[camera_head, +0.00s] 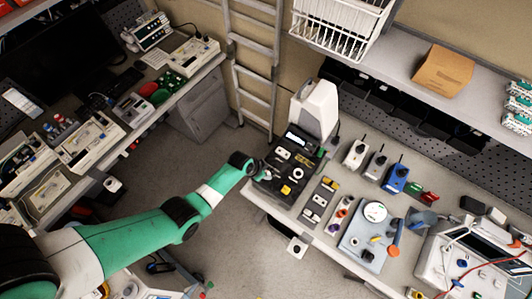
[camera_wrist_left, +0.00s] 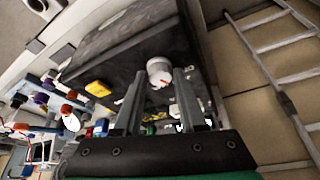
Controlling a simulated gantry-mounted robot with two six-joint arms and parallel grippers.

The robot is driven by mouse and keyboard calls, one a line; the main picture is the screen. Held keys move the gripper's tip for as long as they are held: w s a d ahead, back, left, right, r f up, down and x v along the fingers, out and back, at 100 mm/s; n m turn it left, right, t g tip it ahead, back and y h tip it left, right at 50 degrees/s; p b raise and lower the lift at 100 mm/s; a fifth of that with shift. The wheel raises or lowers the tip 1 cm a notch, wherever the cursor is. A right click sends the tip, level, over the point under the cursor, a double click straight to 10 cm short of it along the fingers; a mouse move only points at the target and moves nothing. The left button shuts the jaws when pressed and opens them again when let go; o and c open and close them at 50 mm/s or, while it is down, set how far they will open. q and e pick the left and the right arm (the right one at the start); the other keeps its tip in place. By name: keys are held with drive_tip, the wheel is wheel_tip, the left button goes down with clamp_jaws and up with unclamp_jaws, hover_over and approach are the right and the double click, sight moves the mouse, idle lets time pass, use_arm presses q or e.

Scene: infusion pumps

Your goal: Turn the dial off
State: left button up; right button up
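A black panel unit (camera_head: 281,188) with a small lit display (camera_head: 296,138) and several knobs stands at the far left end of the right-hand bench. In the left wrist view, a white round dial (camera_wrist_left: 159,72) with a red mark sticks out from the dark panel face (camera_wrist_left: 125,45). My left gripper (camera_head: 262,173) is at the panel's left edge in the head view. In the left wrist view its two fingers (camera_wrist_left: 160,82) are apart, one on each side of the dial, with small gaps showing. The fingertips are small and partly hidden in the head view. My right gripper is not in view.
A white device (camera_head: 315,108) stands behind the panel. Yellow buttons (camera_wrist_left: 98,88) and other knobs lie close to the fingers. A grey ladder (camera_head: 253,60) stands behind. Handheld devices (camera_head: 396,178) and a grey box with a white disc (camera_head: 367,243) occupy the bench to the right.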

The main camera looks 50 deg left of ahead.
use_arm(q)
clamp_jaws()
drive_tip(key=shift+n, duration=0.4)
drive_tip(key=n+y, duration=0.1)
drive_tip(key=n, duration=0.2)
drive_tip(key=shift+d+n+y, duration=0.2)
drive_tip(key=shift+n+y, duration=0.2)
drive_tip(key=shift+w+n+g+y, duration=0.1)
drive_tip(key=shift+n+g+y, duration=0.45)
drive_tip(key=shift+n, duration=1.65)
drive_tip(key=shift+y, duration=0.25)
drive_tip(key=o, duration=0.7)
unclamp_jaws()
